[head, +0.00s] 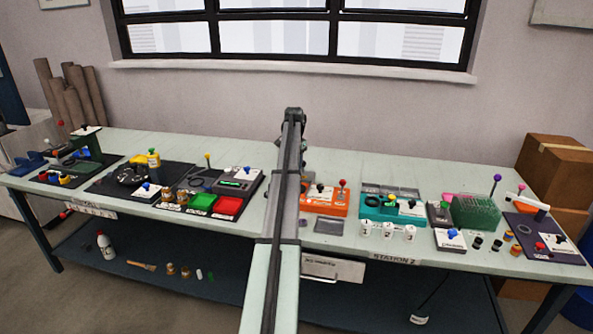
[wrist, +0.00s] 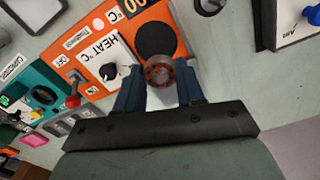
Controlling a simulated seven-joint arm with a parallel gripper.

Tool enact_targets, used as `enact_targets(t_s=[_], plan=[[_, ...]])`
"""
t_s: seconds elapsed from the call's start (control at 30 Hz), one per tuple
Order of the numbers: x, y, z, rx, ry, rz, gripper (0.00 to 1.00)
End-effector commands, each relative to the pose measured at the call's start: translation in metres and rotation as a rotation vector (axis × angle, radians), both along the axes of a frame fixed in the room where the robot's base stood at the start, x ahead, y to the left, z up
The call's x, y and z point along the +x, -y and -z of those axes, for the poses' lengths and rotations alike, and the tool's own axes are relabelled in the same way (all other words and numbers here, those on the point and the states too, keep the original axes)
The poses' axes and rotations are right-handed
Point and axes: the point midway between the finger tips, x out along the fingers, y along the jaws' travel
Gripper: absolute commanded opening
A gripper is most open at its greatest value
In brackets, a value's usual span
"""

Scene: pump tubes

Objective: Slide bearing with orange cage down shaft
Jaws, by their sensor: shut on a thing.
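The bearing with the orange cage (wrist: 159,73) is between the two blue fingers of my gripper (wrist: 159,80) in the wrist view. It is a grey ring with orange-red spots around its face. My gripper is shut on it. The bearing overlaps the near edge of a round black plate (wrist: 155,38) on an orange heater box; I cannot tell its height above it. In the head view my arm hides the gripper and the bearing. I cannot make out the shaft for certain in either view.
The orange heater box (head: 325,199) has a dial and a red-knobbed lever. A teal box (head: 391,205) stands right of it, with several white cups (head: 388,232) in front. Red (head: 228,207) and green trays lie left of my arm. A dark ring (wrist: 209,5) shows at the wrist view's top edge.

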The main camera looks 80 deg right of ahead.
Motion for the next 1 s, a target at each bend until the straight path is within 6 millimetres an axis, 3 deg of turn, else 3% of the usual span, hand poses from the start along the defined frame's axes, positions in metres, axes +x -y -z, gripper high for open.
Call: enact_targets(t_s=[0.3,0.43,1.0], plan=[[0.084,-0.015,0.006,0.01,-0.002,-0.087,0.01],[0.11,-0.017,0.011,0.01,-0.003,-0.094,0.01],[0.11,-0.013,0.012,-0.001,0.001,0.011,0.01]])
